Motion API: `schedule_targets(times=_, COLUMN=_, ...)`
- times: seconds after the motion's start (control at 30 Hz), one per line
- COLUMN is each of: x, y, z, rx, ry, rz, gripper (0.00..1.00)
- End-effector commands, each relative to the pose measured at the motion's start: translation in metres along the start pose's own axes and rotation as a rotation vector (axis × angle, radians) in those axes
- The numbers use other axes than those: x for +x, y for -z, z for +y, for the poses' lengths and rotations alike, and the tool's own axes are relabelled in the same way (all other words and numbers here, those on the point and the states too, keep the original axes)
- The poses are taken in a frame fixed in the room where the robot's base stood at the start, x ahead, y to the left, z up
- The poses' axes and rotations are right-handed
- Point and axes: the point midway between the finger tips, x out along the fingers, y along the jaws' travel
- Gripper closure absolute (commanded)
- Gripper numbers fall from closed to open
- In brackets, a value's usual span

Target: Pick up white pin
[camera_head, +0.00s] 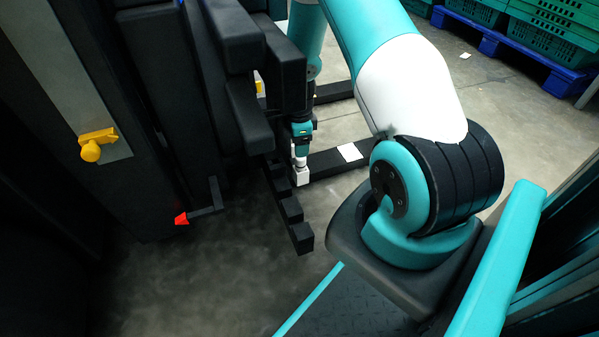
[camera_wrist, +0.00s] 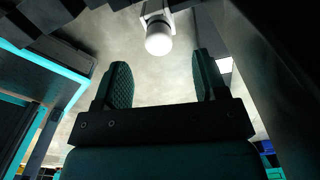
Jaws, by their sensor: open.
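The white pin (camera_wrist: 158,38) shows in the wrist view as a pale rounded knob on a squarish white base, at the top middle. In the head view it is a small white piece (camera_head: 300,176) low beside the black machine. My gripper (camera_wrist: 161,68) is open, with its two dark ridged fingers apart. The pin appears in line with the gap between the fingers, beyond their tips, and nothing is held. In the head view my gripper (camera_head: 302,143) points down just above the white piece. Its fingers are too small there to make out.
Black machine blocks (camera_head: 240,75) stand close to the left of my gripper. A yellow knob (camera_head: 92,148) and a red tip (camera_head: 181,218) are on the machine's left side. Green crates on a blue pallet (camera_head: 520,48) stand at the back right.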

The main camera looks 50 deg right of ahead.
Motion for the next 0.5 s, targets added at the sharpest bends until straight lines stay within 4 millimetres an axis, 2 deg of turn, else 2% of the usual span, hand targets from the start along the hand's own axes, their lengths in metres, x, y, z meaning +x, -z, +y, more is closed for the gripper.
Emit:
schedule_targets(times=0.03, x=0.015, y=0.000, z=0.000, rx=0.000, ry=-0.001, rz=0.000, gripper=0.34)
schedule_targets(times=0.1, x=0.024, y=0.000, z=0.000, rx=-0.001, ry=0.000, rz=0.000, gripper=0.34)
schedule_targets(times=0.37, x=0.036, y=-0.001, z=0.001, rx=-0.002, ry=0.000, rz=0.000, gripper=0.34)
schedule_targets(times=0.5, x=0.053, y=0.002, z=0.001, rx=-0.001, ry=-0.001, rz=0.000, gripper=0.34)
